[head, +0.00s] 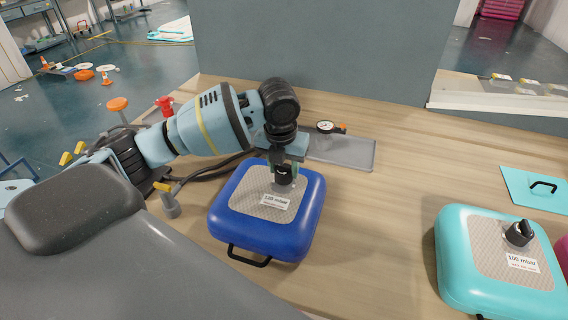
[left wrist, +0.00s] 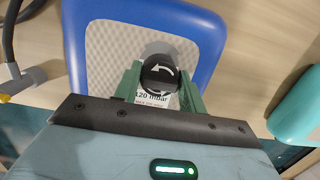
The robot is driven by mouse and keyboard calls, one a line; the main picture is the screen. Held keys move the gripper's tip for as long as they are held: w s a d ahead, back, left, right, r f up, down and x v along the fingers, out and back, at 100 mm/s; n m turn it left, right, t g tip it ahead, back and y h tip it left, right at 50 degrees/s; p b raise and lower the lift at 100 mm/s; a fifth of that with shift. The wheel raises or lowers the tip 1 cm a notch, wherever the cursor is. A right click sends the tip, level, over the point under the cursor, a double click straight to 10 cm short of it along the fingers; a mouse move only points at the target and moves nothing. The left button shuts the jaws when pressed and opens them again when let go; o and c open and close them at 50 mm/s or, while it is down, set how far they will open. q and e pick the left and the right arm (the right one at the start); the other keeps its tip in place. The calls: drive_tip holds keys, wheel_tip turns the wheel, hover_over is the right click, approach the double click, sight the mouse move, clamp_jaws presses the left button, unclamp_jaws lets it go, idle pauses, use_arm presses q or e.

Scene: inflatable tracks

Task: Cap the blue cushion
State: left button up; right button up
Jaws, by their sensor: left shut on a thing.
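The blue cushion (head: 270,238) lies on the wooden bench in the head view, with a grey textured patch and a label reading 120 mbar. Its black handle (head: 248,257) points to the front. My left gripper (head: 285,172) is above the patch, pointing down. It is shut on a black cap (left wrist: 160,74) marked with white curved arrows, at the cushion's valve spot. In the left wrist view the blue cushion (left wrist: 205,20) lies right behind the cap. I cannot tell whether the cap is fully seated, as the fingers hide its base. My right gripper is not in view.
A turquoise cushion (head: 455,255) with a black cap (head: 519,233) and a 100 mbar label lies at the right. A grey tray (head: 350,152) with a gauge (head: 325,127) is behind. A hose fitting (head: 169,203) stands left of the blue cushion. Bench between the cushions is clear.

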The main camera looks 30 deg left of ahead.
use_arm(q)
drive_tip(key=shift+f, duration=0.85)
drive_tip(key=shift+r+n, duration=0.15)
drive_tip(key=shift+n, duration=0.35)
drive_tip(key=n, duration=0.2)
drive_tip(key=shift+n+y, duration=0.3)
drive_tip(key=shift+n, duration=0.8)
drive_tip(key=n, duration=0.2)
drive_tip(key=shift+n+g, duration=0.3)
drive_tip(key=shift+g, duration=0.1)
drive_tip(key=shift+n+y, duration=0.3)
drive_tip(key=shift+n, duration=1)
